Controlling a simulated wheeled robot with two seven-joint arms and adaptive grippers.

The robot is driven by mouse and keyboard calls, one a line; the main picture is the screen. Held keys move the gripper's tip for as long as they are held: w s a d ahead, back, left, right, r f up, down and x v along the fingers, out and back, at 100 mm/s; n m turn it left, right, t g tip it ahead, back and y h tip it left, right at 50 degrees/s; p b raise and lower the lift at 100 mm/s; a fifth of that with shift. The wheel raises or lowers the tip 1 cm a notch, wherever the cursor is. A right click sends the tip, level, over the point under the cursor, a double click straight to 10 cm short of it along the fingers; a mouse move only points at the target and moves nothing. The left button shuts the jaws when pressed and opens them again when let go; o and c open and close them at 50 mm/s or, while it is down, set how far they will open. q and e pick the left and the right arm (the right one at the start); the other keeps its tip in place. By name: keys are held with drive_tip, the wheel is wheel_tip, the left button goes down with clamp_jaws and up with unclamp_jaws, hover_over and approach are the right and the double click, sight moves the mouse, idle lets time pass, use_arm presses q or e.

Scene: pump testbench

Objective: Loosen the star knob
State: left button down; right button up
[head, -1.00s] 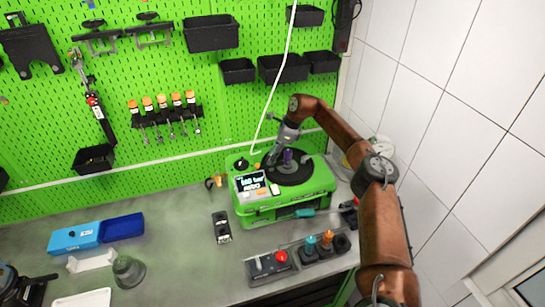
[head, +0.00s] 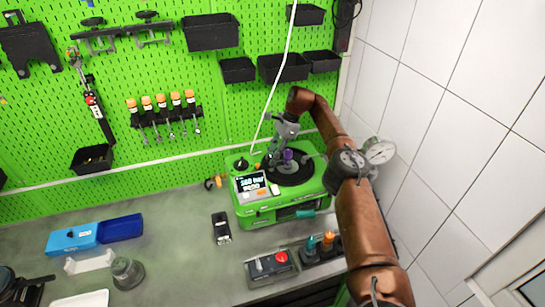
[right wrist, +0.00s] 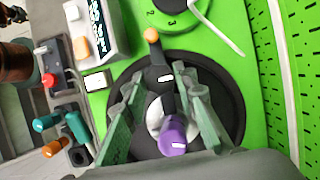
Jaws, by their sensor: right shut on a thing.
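The green pump testbench unit (head: 262,212) stands on the bench with a round black plate (head: 300,176) on top. My right gripper (head: 276,158) is over this plate. In the right wrist view, its grey-green fingers (right wrist: 155,85) are on either side of a dark knob-like part (right wrist: 159,80), which I take to be the star knob. They are shut on it; its lobes are mostly hidden. An orange-tipped stick (right wrist: 152,36) points away from the knob. My left gripper is out of view.
A black dial knob (head: 241,163) and a display (head: 250,181) are on the unit's left side. A control box with a red button (head: 281,257) stands in front.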

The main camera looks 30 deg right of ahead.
drive_tip(key=shift+r, duration=0.15)
drive_tip(key=o, duration=1.1)
wheel_tip(320, 180, up, 10)
drive_tip(key=shift+f, duration=0.1)
idle(0.4)
